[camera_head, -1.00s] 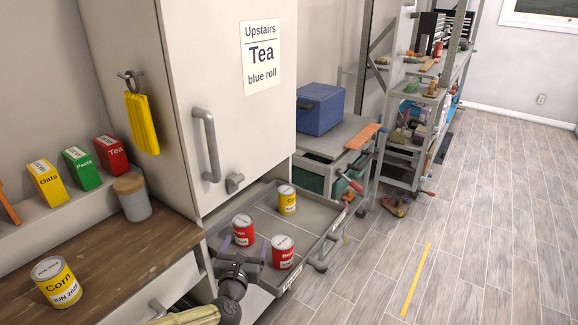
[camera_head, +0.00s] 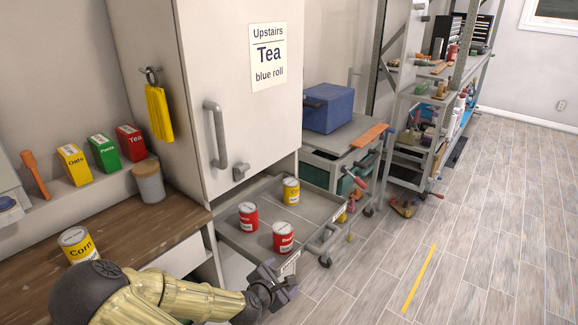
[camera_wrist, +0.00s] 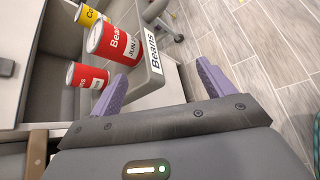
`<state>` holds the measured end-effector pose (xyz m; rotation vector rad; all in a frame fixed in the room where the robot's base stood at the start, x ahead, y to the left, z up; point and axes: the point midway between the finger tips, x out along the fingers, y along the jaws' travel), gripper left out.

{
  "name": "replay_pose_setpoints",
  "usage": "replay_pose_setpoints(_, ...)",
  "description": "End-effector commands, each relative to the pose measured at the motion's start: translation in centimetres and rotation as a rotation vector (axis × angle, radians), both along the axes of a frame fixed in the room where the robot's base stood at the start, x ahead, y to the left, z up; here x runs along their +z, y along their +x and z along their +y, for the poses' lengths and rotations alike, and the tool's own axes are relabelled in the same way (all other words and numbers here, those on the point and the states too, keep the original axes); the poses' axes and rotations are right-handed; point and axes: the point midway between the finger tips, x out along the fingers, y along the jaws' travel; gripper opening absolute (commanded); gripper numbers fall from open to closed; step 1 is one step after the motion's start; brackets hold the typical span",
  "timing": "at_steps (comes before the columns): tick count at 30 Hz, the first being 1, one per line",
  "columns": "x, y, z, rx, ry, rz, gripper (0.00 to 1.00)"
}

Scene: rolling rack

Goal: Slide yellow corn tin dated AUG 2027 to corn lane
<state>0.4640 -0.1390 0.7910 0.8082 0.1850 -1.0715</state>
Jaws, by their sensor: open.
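A yellow corn tin (camera_head: 291,191) stands in the grey pull-out tray (camera_head: 262,240), toward its far side; its date is too small to read. It shows partly in the wrist view (camera_wrist: 90,16). Two red tins stand nearer in the tray: one at left (camera_head: 248,217), one near the front edge (camera_head: 283,237), marked Beans in the wrist view (camera_wrist: 112,40). Another yellow corn tin (camera_head: 77,243) stands on the wooden counter, its lower label hidden by my arm. My gripper (camera_head: 281,282) is open and empty, outside the tray's front edge, beside the Beans label (camera_wrist: 156,58).
A tall cabinet (camera_head: 215,100) rises behind the tray. Oats, Pasta and Tea boxes (camera_head: 103,152) and a lidded jar (camera_head: 149,182) stand at the left. A grey cart (camera_head: 340,140) with a blue box (camera_head: 328,107) is beyond.

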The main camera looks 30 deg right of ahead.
Motion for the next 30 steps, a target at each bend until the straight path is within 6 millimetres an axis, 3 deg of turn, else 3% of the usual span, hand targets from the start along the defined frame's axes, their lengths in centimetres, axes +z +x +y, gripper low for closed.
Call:
replay_pose_setpoints(8, -3.6, -2.4, 1.8, -0.221, 0.326, -0.059, 0.81)
replay_pose_setpoints(15, -5.4, -4.7, 6.0, -0.535, 0.728, -0.134, 0.81)
replay_pose_setpoints(23, -3.2, -6.7, 10.7, -0.858, 1.068, -0.202, 0.81)
replay_pose_setpoints(30, 0.9, -9.1, 13.2, -1.108, 1.248, -0.276, 0.81)
